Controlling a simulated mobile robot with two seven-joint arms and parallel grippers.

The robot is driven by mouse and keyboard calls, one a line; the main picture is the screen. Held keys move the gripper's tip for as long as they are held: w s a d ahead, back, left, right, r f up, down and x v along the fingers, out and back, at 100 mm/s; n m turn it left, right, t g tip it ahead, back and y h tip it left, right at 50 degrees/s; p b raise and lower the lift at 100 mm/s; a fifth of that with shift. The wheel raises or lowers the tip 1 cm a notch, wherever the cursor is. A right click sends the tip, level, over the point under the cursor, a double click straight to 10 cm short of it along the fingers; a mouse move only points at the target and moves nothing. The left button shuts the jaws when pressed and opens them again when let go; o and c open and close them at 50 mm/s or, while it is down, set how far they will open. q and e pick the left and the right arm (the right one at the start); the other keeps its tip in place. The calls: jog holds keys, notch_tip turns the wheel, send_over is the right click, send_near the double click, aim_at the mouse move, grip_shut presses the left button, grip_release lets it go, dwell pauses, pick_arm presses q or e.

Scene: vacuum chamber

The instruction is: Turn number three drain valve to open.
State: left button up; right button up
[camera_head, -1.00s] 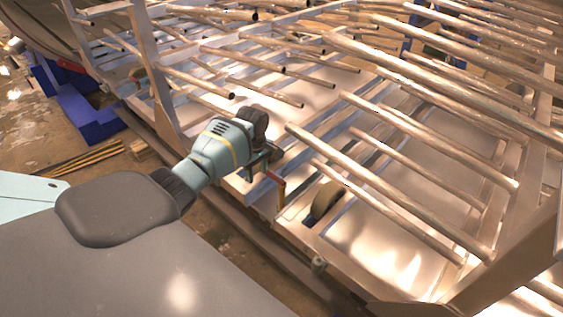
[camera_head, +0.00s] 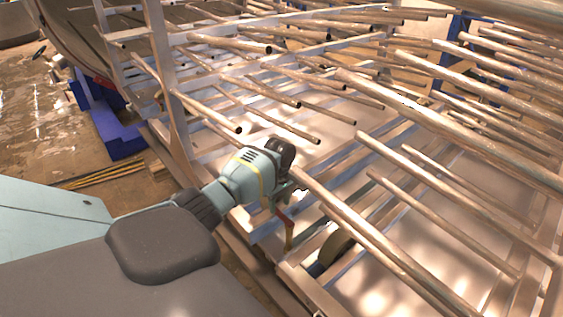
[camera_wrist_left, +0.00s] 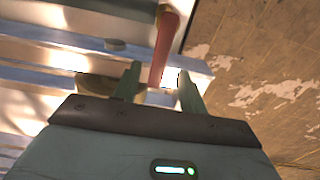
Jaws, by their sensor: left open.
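A red valve handle (camera_head: 288,232) hangs at the near edge of the metal frame, just below my left gripper (camera_head: 284,190). In the left wrist view the red handle (camera_wrist_left: 164,48) runs down from the top, and its lower end shows between the two green fingertips of my left gripper (camera_wrist_left: 160,75). The fingers are open, with gaps on both sides of the handle. I cannot tell how deep the handle sits between them. The valve body is mostly hidden, and no number on it is readable. My right gripper is not in view.
Several long metal tubes (camera_head: 390,240) stick out over the frame to the right of the gripper. A frame upright (camera_head: 168,90) stands to its left. A round brown part (camera_head: 336,246) sits beside the handle. Blue blocks (camera_head: 112,125) lie at the left, with open floor in front.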

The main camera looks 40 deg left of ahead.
aim_at(280, 213)
pick_arm(q)
jog(key=shift+f+b, duration=0.4)
jog(key=shift+f, duration=1.3)
grip_shut()
